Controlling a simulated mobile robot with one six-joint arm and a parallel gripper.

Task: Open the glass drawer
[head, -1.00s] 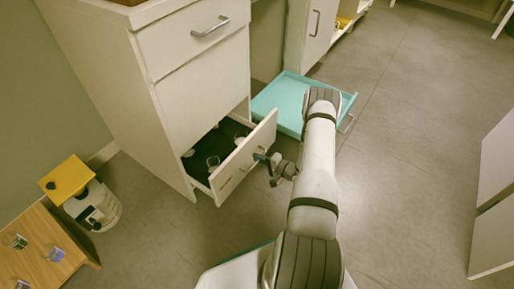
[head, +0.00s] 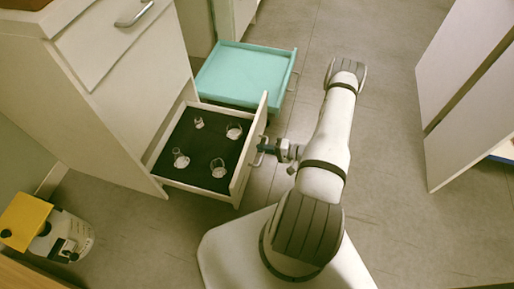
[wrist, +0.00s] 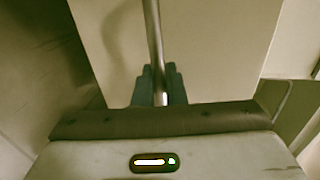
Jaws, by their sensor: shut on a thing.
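The glass drawer (head: 178,187) is the low drawer of the white cabinet. It is pulled well out, and its dark lining (head: 200,146) shows several small glass vessels (head: 218,168) standing apart. My gripper (head: 266,148) is at the outer side of the drawer front (head: 250,150). In the wrist view my gripper (wrist: 160,88) has its two fingers closed around the metal bar handle (wrist: 153,35), one finger on each side. The handle's far end runs out of the wrist view.
A turquoise drawer or tray (head: 245,75) is out just behind the glass drawer. A white container with a yellow top (head: 25,220) stands on the floor at left. White panels (head: 470,90) stand at right. Grey floor between is clear.

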